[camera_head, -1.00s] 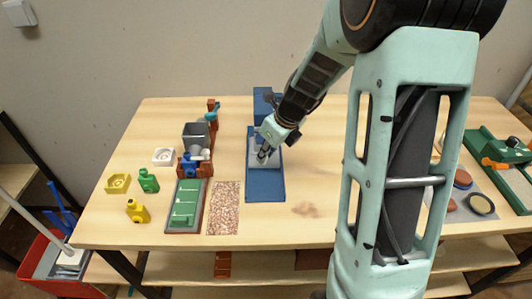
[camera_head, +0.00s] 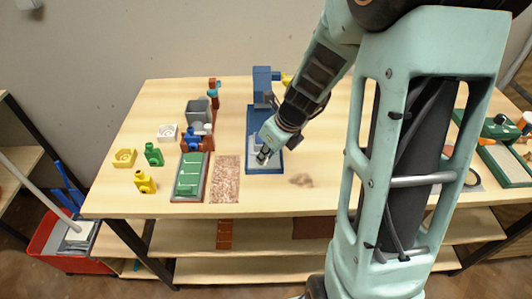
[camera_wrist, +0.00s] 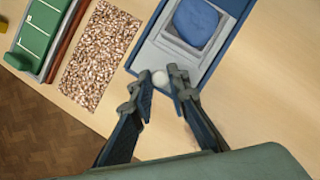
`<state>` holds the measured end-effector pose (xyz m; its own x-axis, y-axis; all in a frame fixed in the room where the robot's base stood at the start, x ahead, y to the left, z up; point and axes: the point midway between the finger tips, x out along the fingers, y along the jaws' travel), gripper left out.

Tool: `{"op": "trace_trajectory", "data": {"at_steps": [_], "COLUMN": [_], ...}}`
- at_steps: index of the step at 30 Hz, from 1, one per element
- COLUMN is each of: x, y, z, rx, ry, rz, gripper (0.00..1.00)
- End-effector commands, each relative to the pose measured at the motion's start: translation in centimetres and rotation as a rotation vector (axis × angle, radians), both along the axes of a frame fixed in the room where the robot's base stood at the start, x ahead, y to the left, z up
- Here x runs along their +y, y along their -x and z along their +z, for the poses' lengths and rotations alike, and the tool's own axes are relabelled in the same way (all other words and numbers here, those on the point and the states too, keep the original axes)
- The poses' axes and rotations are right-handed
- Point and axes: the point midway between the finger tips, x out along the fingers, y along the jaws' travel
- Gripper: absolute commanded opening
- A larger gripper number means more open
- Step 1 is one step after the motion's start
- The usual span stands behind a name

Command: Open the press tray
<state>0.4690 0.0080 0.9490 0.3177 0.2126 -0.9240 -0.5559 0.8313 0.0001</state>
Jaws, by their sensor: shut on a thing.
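The blue press (camera_head: 262,78) stands at the back middle of the table, with its long blue base (camera_head: 251,125) running toward the front. The light grey press tray (camera_head: 270,168) lies near the front end of that base. My gripper (camera_head: 264,156) is low at the tray's front. In the wrist view its two fingers (camera_wrist: 161,92) are closed in on either side of the knob. The gripper partly hides the tray in the head view.
A red bin (camera_head: 62,255) stands on the floor. Bare wood lies right of the base.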

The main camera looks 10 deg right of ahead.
Motion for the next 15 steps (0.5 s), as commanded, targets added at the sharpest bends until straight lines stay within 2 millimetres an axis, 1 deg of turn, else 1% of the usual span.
{"op": "trace_trajectory", "data": {"at_steps": [1, 2, 6, 15], "x": [-0.01, -0.01, -0.01, -0.03], "y": [-0.07, -0.07, -0.06, -0.01], "z": [0.04, 0.04, 0.03, 0.14], "rx": [-0.001, -0.001, -0.001, -0.001], "ry": [0.0, 0.0, 0.0, 0.0], "rz": [0.0, 0.0, 0.0, 0.0], "gripper": [0.0, 0.18, 0.32, 0.32]}}
